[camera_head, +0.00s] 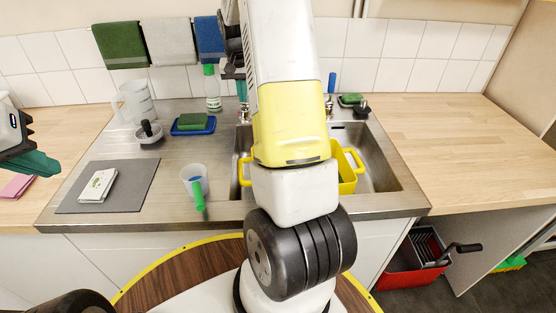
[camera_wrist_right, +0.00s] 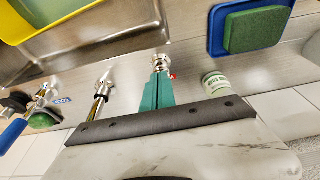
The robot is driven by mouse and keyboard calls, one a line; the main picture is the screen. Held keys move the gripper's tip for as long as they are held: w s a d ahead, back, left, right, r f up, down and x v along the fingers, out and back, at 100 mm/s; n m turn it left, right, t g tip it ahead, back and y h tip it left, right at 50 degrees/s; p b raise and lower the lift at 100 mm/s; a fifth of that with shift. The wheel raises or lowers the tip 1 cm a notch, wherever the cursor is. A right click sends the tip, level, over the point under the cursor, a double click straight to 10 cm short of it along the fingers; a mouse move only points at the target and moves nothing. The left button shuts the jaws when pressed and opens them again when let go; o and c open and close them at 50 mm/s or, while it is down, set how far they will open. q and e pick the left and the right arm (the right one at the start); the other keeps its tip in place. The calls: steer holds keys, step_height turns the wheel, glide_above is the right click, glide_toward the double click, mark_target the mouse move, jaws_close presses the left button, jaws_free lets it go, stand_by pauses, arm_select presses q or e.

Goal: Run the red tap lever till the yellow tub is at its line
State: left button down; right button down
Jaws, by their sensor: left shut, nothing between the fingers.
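The yellow tub (camera_head: 347,172) stands in the sink, partly hidden behind my right arm. Its rim also shows in the right wrist view (camera_wrist_right: 72,32), with a pale greenish inside. Its line and water level cannot be made out. A small red part of the tap lever (camera_wrist_right: 173,76) shows beside the fingertips of my right gripper (camera_wrist_right: 159,80), at the tap behind the sink. The right fingers are close together and look shut; contact with the lever is unclear. My left gripper (camera_head: 35,163) is shut and empty at the far left, above the wooden counter.
A blue tap lever (camera_head: 332,82) stands to the right of my arm. The right wooden counter (camera_head: 450,140) is clear.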

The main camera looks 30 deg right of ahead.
steer(key=s+v, duration=0.1)
steer(key=v, duration=0.6)
steer(key=shift+a+r, duration=0.15)
steer(key=shift+a, duration=0.2)
